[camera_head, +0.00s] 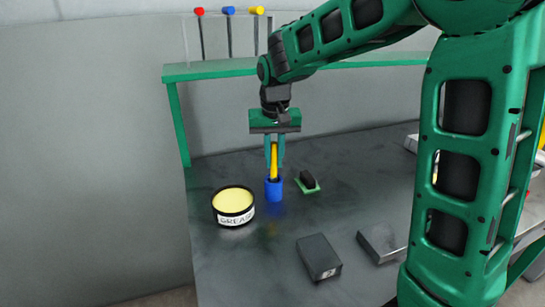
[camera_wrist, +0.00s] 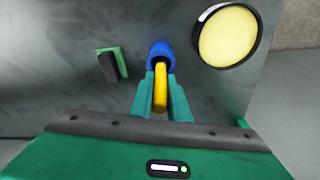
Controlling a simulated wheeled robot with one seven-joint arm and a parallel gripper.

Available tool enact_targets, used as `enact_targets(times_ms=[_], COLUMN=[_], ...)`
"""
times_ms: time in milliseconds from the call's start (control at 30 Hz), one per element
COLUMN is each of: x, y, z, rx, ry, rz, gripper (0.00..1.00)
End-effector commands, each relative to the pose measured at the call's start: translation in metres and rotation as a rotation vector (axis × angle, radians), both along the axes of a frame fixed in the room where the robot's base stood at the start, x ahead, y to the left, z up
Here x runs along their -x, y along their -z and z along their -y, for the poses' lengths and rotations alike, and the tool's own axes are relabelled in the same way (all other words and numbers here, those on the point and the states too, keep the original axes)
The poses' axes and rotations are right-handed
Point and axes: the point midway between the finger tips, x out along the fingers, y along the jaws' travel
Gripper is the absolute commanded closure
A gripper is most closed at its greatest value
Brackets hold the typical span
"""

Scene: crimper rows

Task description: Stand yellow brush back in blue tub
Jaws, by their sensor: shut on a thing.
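The yellow brush (camera_head: 273,160) is held upright between the fingers of my gripper (camera_head: 274,158). Its lower end is at the mouth of the blue tub (camera_head: 274,191) and seems to be inside it; the brush's bottom is hidden. The tub stands upright on the dark table. In the wrist view, the yellow brush (camera_wrist: 160,90) lies between my green fingers (camera_wrist: 161,92), and the blue tub (camera_wrist: 160,50) shows just beyond it. My gripper is shut on the brush, directly above the tub.
A black tin labelled GREASE with yellow contents (camera_head: 233,205) stands left of the tub. A black block on a green base (camera_head: 308,182) is close on the right. Two dark boxes (camera_head: 319,257) (camera_head: 380,243) lie nearer.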

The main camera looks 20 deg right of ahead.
Motion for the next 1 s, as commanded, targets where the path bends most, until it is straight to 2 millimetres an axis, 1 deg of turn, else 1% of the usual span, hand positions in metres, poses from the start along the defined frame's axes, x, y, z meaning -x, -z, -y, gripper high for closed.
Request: enact_targets(times_ms=[567, 600, 667, 1000], x=[0.000, 0.000, 0.000, 0.000], y=[0.012, 0.012, 0.012, 0.010], z=[0.000, 0.000, 0.000, 0.000], rx=[0.000, 0.000, 0.000, 0.000], ry=[0.000, 0.000, 0.000, 0.000], rz=[0.000, 0.000, 0.000, 0.001], gripper=[1.00, 0.77, 0.63, 0.62])
